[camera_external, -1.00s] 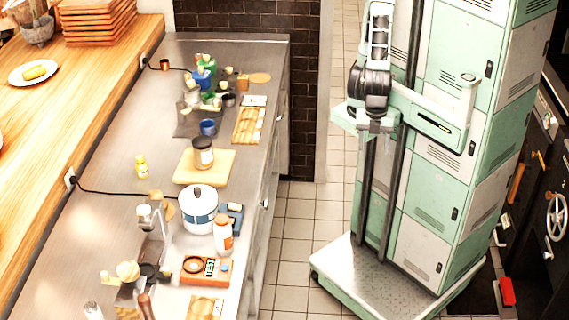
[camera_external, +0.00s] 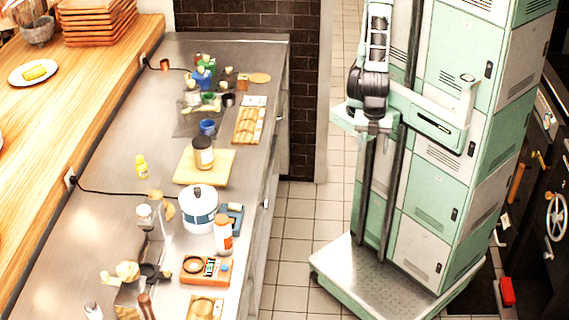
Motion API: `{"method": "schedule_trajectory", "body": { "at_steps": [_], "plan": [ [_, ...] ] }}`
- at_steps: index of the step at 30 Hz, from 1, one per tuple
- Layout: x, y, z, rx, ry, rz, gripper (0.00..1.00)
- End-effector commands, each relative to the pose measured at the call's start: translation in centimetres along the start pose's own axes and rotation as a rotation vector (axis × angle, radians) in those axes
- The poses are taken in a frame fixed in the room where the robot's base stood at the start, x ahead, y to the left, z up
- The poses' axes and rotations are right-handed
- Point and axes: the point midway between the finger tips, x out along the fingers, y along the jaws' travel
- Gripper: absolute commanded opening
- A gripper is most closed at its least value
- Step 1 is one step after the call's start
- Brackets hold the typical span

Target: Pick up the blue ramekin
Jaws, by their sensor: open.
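A small round blue vessel, which looks like the blue ramekin (camera_external: 208,127), stands on the steel counter (camera_external: 120,215). It is beyond the cutting board and left of a wooden tray; its details are too small to make out. My gripper (camera_external: 373,127) is at the end of my folded arm, to the right of the counter and over the tiled floor. It is open, empty and well apart from the ramekin. Its fingers are small and hard to make out.
A jar (camera_external: 203,153) stands on a cutting board (camera_external: 219,173) near the ramekin. Crowded bottles and cups (camera_external: 203,76) stand behind it. A white-and-blue pot (camera_external: 198,212) and a white bottle (camera_external: 222,236) stand nearer. Tiled floor (camera_external: 297,212) separates me from the counter.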

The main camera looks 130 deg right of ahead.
Motion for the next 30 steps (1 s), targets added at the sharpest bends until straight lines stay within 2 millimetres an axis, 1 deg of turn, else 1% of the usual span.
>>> {"method": "schedule_trajectory", "body": {
  "at_steps": [11, 14, 17, 18, 20, 21, 23, 24, 26, 27, 29, 30],
  "plan": [
    [-0.1, -0.2, 0.1, 0.013, 0.007, -0.004, 0.73],
    [0.1, 0.4, -1.2, 0.074, 0.035, -0.029, 0.73],
    [0.9, 2.1, -3.7, 0.203, 0.089, -0.055, 0.73],
    [1.4, 3.2, -4.8, 0.27, 0.118, -0.057, 0.73],
    [2.4, 5.3, -6.3, 0.376, 0.163, -0.041, 0.73],
    [3.1, 7.0, -7.1, 0.445, 0.194, -0.019, 0.73],
    [4.1, 9.7, -8.1, 0.542, 0.245, 0.03, 0.73],
    [4.6, 11.7, -8.4, 0.601, 0.279, 0.073, 0.73],
    [5.2, 15.0, -8.5, 0.684, 0.332, 0.152, 0.73],
    [5.4, 17.3, -8.3, 0.73, 0.369, 0.212, 0.73],
    [5.3, 20.6, -7.8, 0.783, 0.426, 0.31, 0.73],
    [5.0, 22.7, -7.2, 0.81, 0.463, 0.379, 0.73]
  ]
}}
